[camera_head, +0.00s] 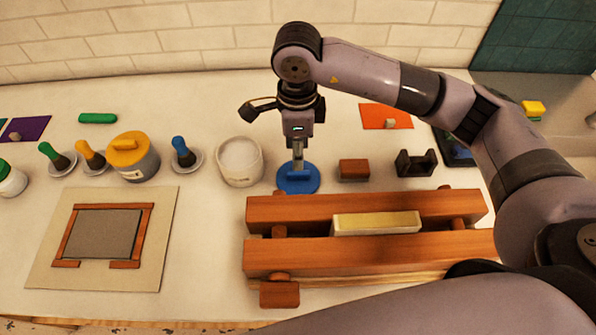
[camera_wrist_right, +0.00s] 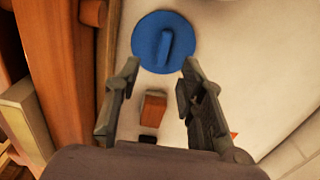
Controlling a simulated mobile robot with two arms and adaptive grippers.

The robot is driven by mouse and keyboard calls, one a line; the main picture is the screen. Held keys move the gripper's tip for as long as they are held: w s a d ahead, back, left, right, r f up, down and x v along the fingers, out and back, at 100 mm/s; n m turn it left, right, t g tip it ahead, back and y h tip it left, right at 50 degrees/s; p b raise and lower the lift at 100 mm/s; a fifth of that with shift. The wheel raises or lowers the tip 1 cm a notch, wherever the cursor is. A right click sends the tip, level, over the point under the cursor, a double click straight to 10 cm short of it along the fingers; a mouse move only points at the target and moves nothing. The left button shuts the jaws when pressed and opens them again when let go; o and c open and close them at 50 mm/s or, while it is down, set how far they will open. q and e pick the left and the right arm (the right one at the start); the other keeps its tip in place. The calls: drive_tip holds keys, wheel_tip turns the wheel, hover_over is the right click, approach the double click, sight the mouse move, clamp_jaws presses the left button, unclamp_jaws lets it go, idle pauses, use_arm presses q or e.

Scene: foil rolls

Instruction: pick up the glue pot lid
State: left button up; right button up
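The glue pot lid appears to be the round blue lid (camera_head: 291,187) with a raised bar handle, lying flat on the table beside an open white pot (camera_head: 240,163). It also shows in the right wrist view (camera_wrist_right: 147,50), just past my fingertips, its handle lined up between them. My right gripper (camera_head: 298,168) points down over the lid. In the right wrist view my right gripper (camera_wrist_right: 160,70) is open with nothing between its fingers. Whether the fingertips touch the lid cannot be told. My left gripper is not in view.
A wooden press (camera_head: 350,208) with a pale block (camera_head: 376,223) stands in front of the lid. A small brown block (camera_head: 354,169) and a dark holder (camera_head: 415,163) lie to its right. A yellow-lidded pot (camera_head: 134,158) and several brushes on saucers stand left.

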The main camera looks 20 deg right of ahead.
sight(296, 172)
wheel_tip(296, 172, down, 2)
drive_tip(key=shift+f, duration=0.25)
drive_tip(key=shift+f+p, duration=0.25)
drive_tip(key=shift+p, duration=0.05)
drive_tip(key=shift+f, duration=0.2)
drive_tip(key=f+p, duration=0.1)
drive_tip(key=f, duration=0.2)
drive_tip(key=f+p, duration=0.1)
drive_tip(key=f, duration=0.1)
drive_tip(key=shift+w+p, duration=0.25)
drive_tip(key=shift+p, duration=0.05)
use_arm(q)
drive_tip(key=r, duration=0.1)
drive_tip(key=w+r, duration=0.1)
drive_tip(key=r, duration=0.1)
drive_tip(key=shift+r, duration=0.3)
use_arm(e)
drive_tip(key=shift+c, duration=0.4)
clamp_jaws()
